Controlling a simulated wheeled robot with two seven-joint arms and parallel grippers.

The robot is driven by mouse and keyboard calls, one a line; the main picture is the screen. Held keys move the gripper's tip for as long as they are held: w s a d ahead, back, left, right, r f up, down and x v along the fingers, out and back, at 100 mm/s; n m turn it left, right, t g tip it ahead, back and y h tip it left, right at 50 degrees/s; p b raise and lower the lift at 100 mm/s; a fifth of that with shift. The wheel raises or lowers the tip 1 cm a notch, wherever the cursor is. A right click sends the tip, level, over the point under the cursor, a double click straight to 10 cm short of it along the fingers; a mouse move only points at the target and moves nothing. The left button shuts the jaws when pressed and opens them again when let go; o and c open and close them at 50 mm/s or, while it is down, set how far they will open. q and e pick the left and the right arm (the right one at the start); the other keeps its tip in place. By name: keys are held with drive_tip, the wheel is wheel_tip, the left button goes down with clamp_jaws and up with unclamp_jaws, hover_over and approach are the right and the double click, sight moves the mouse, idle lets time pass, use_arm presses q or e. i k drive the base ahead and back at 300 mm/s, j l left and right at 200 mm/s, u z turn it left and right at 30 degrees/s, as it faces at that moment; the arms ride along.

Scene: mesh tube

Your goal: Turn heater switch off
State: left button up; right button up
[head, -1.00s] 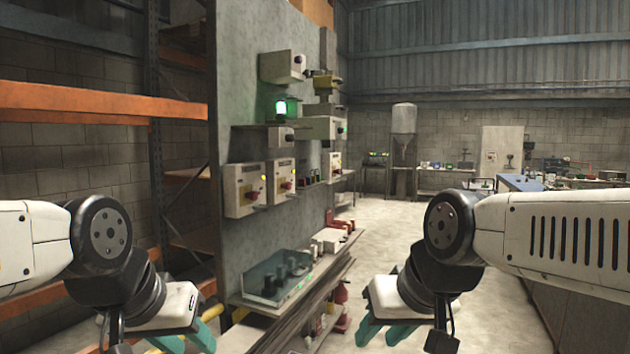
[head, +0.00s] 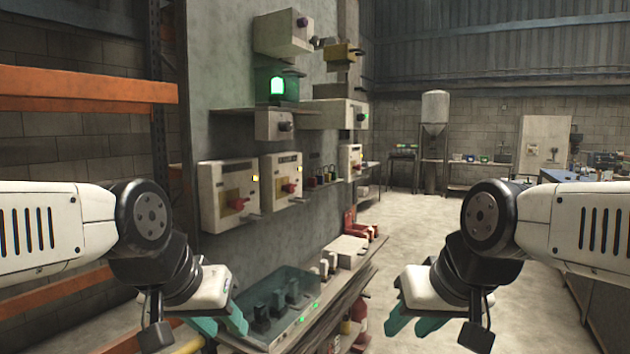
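Several control boxes hang on a grey wall panel; no readable label shows which one is the heater switch. Two cream boxes, a left one (head: 207,190) and a right one (head: 268,174), each carry a red knob and a small yellow light. My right gripper (head: 410,318) is over the aisle, away from the panel. Neither visibly touches anything.
A shelf with a glassy tray (head: 285,310) of dark parts juts out below the boxes. An orange rack (head: 90,84) stands at the left. The aisle floor (head: 405,215) is clear. A blue-topped bench (head: 600,188) is at the right.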

sight(238, 203)
drive_tip(key=l+u, duration=0.25)
drive_tip(key=u, duration=0.15)
drive_tip(key=i+l+u, duration=0.1)
drive_tip(key=l+u, duration=0.3)
drive_tip(key=j, duration=0.1)
